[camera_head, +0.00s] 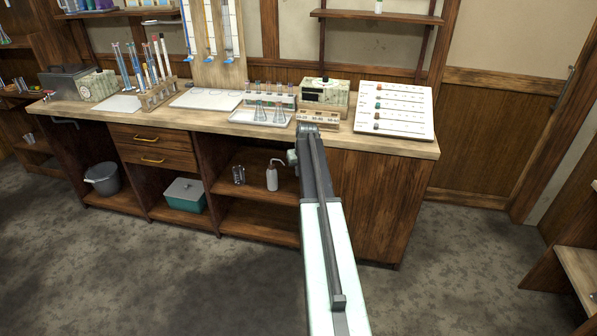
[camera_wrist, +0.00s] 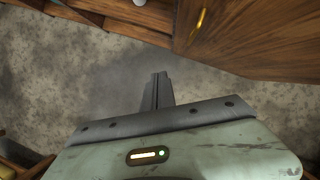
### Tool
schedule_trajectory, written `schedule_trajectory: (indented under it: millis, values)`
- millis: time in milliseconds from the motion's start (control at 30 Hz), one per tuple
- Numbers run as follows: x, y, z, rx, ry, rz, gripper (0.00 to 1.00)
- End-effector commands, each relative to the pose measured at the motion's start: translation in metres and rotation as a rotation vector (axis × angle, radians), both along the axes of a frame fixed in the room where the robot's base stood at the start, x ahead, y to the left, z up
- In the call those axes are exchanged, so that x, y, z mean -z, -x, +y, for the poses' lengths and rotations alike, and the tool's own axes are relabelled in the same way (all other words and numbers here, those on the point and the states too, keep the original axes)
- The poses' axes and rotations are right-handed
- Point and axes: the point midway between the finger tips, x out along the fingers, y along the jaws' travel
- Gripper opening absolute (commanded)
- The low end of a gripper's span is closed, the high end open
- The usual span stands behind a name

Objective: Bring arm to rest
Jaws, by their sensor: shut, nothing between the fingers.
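My arm reaches forward from the bottom of the head view toward the front edge of the workbench (camera_head: 375,142). The end of the arm hides part of the bench front. In the wrist view my gripper (camera_wrist: 160,76) points down over the grey mottled floor (camera_wrist: 60,75). Its two dark fingers are together with nothing between them.
On the bench stand a tube rack (camera_head: 158,95), a tray of flasks (camera_head: 262,117), a box device (camera_head: 325,92) and a white sample board (camera_head: 394,108). Shelves below hold a wash bottle (camera_head: 272,176), a teal box (camera_head: 185,195) and a bucket (camera_head: 102,178). The floor in front is clear.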

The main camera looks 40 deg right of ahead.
Motion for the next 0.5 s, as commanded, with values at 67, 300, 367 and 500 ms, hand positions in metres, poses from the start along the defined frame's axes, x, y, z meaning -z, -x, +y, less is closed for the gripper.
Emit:
schedule_trajectory:
  millis: [67, 300, 367, 500]
  values:
    - [0.000, 0.000, 0.000, 0.000, 0.000, 0.000, 0.00]
    - [-0.001, -0.002, 0.003, -0.004, 0.000, 0.000, 0.00]
    - [-0.004, -0.010, 0.014, -0.020, -0.001, 0.000, 0.00]
    - [-0.022, -0.052, 0.090, -0.120, -0.001, 0.000, 0.00]
